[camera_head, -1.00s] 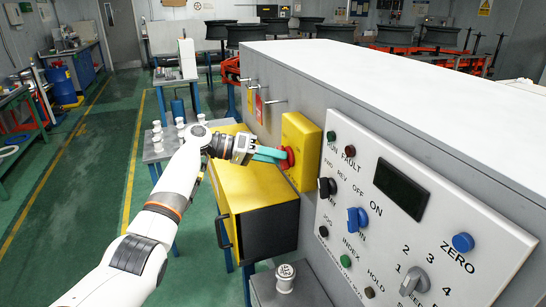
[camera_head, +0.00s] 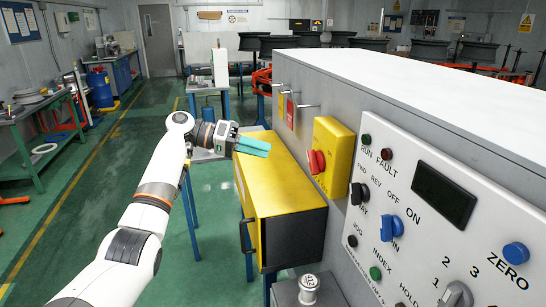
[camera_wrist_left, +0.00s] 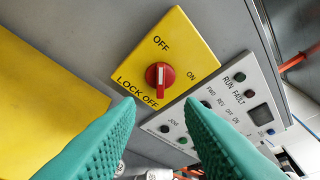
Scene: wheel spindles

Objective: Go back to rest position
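My left gripper (camera_head: 268,148) hangs in the air above the yellow cabinet (camera_head: 262,174), left of the yellow switch box (camera_head: 340,150) and apart from it. Its two teal fingers show apart and empty in the left wrist view (camera_wrist_left: 159,103). The red rotary knob (camera_head: 316,162) on the switch box is free of the fingers. In the left wrist view the knob (camera_wrist_left: 160,78) has a white mark running up and down the picture, roughly toward the OFF label. My right gripper is in neither view.
A control panel (camera_head: 440,200) with buttons and a dark display is at the right on the large grey machine (camera_head: 420,100). A grey stand with a small metal part (camera_head: 308,288) is below. Green floor (camera_head: 90,210) is open at the left.

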